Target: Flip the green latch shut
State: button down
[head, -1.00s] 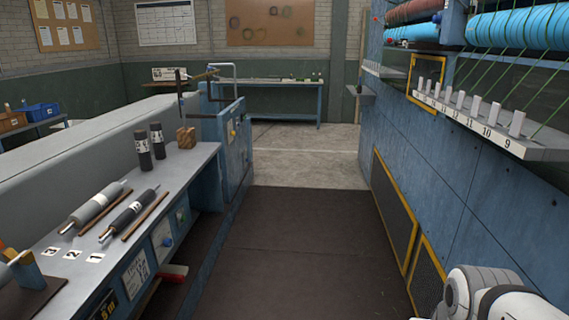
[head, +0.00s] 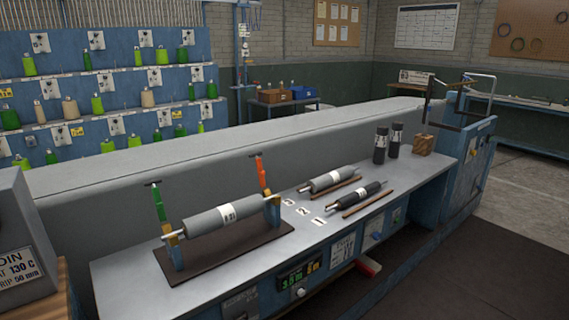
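The green latch (head: 158,204) stands upright with a dark crossbar at its top, at the left end of a roller stand on the bench. It rises from a blue post with a brass-coloured block (head: 174,239), which sits by the left shaft end of a grey roller (head: 222,216). The roller lies across the stand's two posts above a dark brown base plate (head: 225,255). An orange latch (head: 262,174) stands tilted at the roller's right end. My gripper is not in view.
The grey bench (head: 130,283) also carries two smaller rollers (head: 328,180), brown sticks, number tags and two dark upright cylinders (head: 380,145). A grey box with a sign (head: 20,268) stands at the near left. Dark floor (head: 450,270) is clear at lower right.

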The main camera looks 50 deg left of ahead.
aim_at(155, 190)
jog(key=u, duration=2.9)
jog(key=i, duration=1.65)
